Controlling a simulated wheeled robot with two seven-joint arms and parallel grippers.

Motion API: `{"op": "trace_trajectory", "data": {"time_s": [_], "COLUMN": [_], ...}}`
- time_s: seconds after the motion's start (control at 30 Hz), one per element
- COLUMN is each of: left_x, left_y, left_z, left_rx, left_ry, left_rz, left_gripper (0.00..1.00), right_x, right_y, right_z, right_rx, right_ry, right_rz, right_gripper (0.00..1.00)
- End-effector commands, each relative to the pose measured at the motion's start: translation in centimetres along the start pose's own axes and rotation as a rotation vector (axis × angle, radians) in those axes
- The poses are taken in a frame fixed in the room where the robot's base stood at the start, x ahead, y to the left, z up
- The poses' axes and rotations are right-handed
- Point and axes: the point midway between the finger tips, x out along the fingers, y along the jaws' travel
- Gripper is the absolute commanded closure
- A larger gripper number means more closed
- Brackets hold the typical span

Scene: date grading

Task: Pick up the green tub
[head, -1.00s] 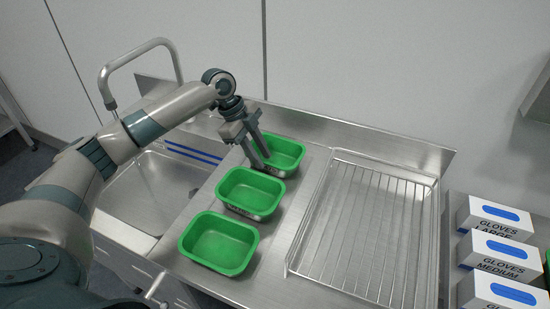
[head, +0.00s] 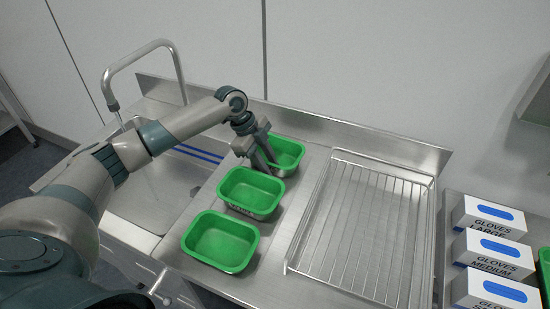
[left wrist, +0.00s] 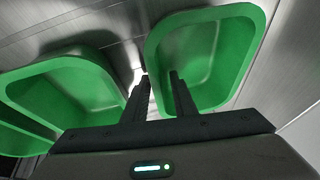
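Three green tubs stand in a row on the steel worktop: a back tub (head: 287,153), a middle tub (head: 249,190) and a front tub (head: 220,241). My left gripper (head: 268,163) is at the left side of the back tub and hides part of it. In the left wrist view the gripper (left wrist: 160,82) is open, with a gap between its fingers. One finger overlaps the inside of the right-hand tub (left wrist: 230,60); the other is outside its wall, toward the neighbouring tub (left wrist: 65,85). Whether the fingers touch the wall cannot be told. My right gripper is out of view.
A steel sink (head: 140,205) with a curved tap (head: 140,53) is left of the tubs. A wire rack tray (head: 362,230) lies to their right. Glove boxes (head: 494,218) stand at the far right. A raised steel back edge (head: 380,144) runs behind the worktop.

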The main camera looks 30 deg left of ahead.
Motion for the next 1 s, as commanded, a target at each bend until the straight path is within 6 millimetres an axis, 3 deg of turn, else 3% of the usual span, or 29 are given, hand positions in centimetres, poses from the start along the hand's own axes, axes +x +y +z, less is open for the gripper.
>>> {"op": "trace_trajectory", "data": {"time_s": [0.83, 0.87, 0.97, 1.0], "left_x": [0.45, 0.45, 0.45, 0.46], "left_y": [0.07, 0.07, 0.07, 0.08], "left_z": [0.19, 0.19, 0.19, 0.19], "left_rx": [0.0, 0.0, 0.0, 0.0], "left_ry": [0.0, 0.0, 0.0, 0.0], "left_rz": [0.0, 0.0, 0.0, 0.0], "left_gripper": [0.75, 0.77, 1.0, 1.0], "right_x": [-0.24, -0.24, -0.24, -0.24], "right_y": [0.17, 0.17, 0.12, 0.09], "right_z": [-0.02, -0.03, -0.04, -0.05], "right_rx": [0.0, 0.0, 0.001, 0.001], "right_ry": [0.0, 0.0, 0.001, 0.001], "right_rz": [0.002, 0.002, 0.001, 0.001], "right_gripper": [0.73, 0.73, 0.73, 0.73]}}
